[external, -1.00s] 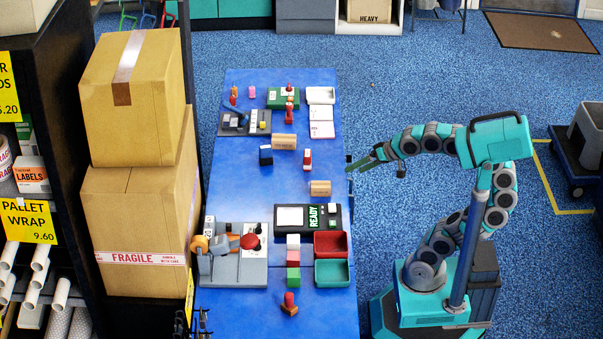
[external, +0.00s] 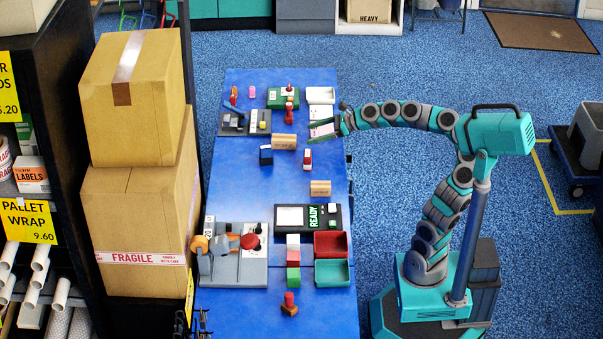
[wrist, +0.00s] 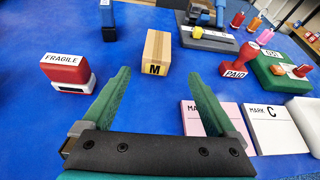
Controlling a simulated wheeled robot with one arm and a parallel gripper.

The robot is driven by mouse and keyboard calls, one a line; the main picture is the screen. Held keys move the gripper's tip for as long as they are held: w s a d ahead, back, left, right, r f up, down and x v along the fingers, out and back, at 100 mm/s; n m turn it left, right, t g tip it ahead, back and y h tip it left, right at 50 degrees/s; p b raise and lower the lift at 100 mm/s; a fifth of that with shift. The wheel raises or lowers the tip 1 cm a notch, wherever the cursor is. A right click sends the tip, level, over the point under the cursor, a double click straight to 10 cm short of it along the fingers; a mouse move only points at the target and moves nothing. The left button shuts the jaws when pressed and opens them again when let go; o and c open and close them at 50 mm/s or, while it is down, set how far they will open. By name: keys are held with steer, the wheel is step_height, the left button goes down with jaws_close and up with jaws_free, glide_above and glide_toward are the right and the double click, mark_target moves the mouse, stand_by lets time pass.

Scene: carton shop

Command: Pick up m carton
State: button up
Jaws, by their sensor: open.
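The m carton (wrist: 154,57) is a small tan box with a black M on its near end, and it stands on the blue table ahead of my gripper in the wrist view. In the external view this carton (external: 284,142) is left of my gripper (external: 315,131). In the wrist view my gripper (wrist: 160,72) is open and empty, its two green fingers pointing toward the carton. The carton lies beyond the fingertips, roughly in line with the gap between them, and apart from them.
A red FRAGILE stamp (wrist: 67,73) stands left of the carton, and a red PAID stamp (wrist: 241,61) stands right. A dark blue stamp (external: 265,155) is beyond on the left. Another carton (external: 320,188) stands nearer the ready device (external: 333,215).

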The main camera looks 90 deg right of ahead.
mark_target(294, 138)
steer(key=shift+w+d+f+m, duration=0.1)
steer(key=shift+d+f+m, duration=0.1)
steer(key=shift+f+m, duration=0.15)
steer(key=shift+w+f, duration=0.1)
steer(key=shift+w, duration=0.1)
steer(key=shift+a+x, duration=0.2)
steer(key=shift+x, duration=1.6)
steer(key=shift+a+x, duration=0.25)
steer(key=shift+x, duration=1.55)
steer(key=shift+c, duration=0.4)
jaws_close()
steer(key=shift+r, duration=0.25)
